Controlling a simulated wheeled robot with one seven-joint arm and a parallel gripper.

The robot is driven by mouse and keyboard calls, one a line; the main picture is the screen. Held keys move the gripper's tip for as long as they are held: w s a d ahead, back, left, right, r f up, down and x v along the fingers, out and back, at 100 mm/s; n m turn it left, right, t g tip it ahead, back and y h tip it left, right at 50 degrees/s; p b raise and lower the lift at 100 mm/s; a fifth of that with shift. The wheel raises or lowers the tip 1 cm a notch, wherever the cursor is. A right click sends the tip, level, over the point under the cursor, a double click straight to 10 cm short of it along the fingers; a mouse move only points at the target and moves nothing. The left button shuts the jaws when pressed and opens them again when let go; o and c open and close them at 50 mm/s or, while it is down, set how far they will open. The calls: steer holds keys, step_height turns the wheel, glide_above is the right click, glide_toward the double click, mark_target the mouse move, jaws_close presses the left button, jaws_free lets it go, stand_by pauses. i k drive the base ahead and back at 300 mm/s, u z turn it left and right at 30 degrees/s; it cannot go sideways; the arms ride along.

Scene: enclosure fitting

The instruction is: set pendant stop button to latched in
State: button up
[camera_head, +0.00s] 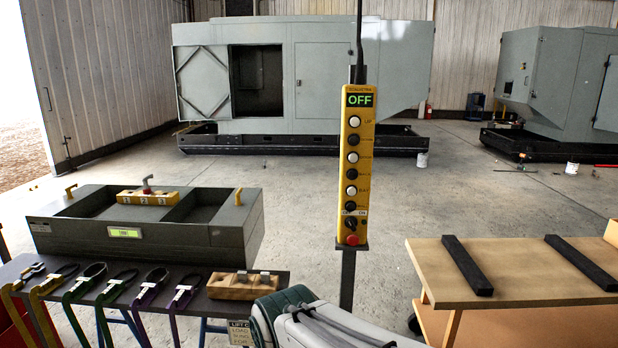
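The yellow pendant (353,180) hangs upright on a dark post in the middle of the head view. Its display (360,99) reads OFF in green. Below it runs a column of white and black buttons, then a black selector knob (351,224). The red stop button (352,240) is at the pendant's bottom end. It faces me uncovered; whether it is in or out is too small to tell. My gripper is not in view.
A table at left holds a grey case (140,248) with yellow handles, several coloured slings (90,281) and a wooden block (231,287). A wooden bench (520,265) with two black bars stands at right. Large grey enclosures (322,80) stand behind.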

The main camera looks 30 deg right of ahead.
mark_target(353, 239)
steer(key=k, duration=0.5)
steer(key=z, duration=1.95)
steer(key=i, duration=0.95)
steer(key=u, duration=1.5)
